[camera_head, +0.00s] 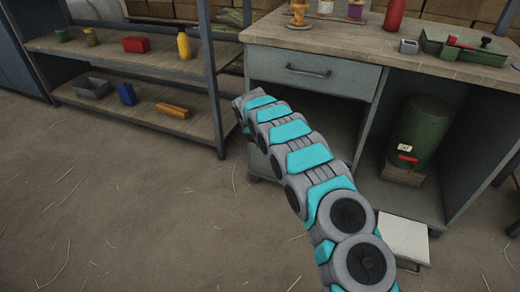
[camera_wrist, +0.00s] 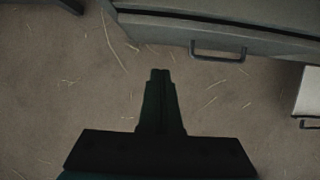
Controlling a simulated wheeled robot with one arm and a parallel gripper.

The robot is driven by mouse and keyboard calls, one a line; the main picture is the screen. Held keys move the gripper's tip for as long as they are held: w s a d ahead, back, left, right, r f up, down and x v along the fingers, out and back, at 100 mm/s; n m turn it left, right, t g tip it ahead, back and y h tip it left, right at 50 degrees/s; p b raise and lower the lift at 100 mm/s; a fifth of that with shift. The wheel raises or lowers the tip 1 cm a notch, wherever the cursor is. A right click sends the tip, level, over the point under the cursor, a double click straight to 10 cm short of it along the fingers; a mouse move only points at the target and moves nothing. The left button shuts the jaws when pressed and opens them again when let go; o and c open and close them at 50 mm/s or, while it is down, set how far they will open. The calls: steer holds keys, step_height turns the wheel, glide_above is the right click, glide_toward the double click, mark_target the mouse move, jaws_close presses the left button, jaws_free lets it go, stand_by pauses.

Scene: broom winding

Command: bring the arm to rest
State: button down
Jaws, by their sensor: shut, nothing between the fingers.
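My gripper (camera_wrist: 160,74) shows in the wrist view as a dark shape pointing up from the bottom edge. Its two fingers are together and nothing is between them. Below the fingers in that view is bare floor with straw. In the head view my arm reaches from the bottom right up to the left, in front of the workbench (camera_head: 330,37). The gripper itself cannot be made out there.
A drawer handle (camera_wrist: 217,54) is ahead in the wrist view. A shelf (camera_head: 150,110) with several small items stands at the left. A green tank (camera_head: 420,128) sits under the bench, and a pale box (camera_head: 404,238) stands on the floor. Floor at lower left is clear.

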steer(key=shift+s+r, duration=0.3)
steer(key=shift+r, duration=0.35)
steer(key=s+d+r+m+g+h, duration=0.1)
steer(key=s+d+r+m, duration=0.7)
steer(key=d+r, duration=0.4)
steer(key=s+d+r+m+g, duration=0.1)
steer(key=s+d+r+m, duration=0.3)
steer(key=s, duration=0.4)
steer(key=s+d+r+m+g, duration=0.1)
steer(key=s+d+r+m, duration=0.35)
steer(key=s, duration=0.35)
steer(key=s+m+g+y, duration=0.1)
steer(key=s+m, duration=0.6)
steer(key=s, duration=1.2)
steer(key=s+a+r+m+g+y, duration=0.1)
steer(key=s+m, duration=0.7)
steer(key=s, duration=1.1)
steer(key=shift+g+y, duration=0.3)
steer(key=shift+g, duration=0.2)
steer(key=shift+m, duration=0.25)
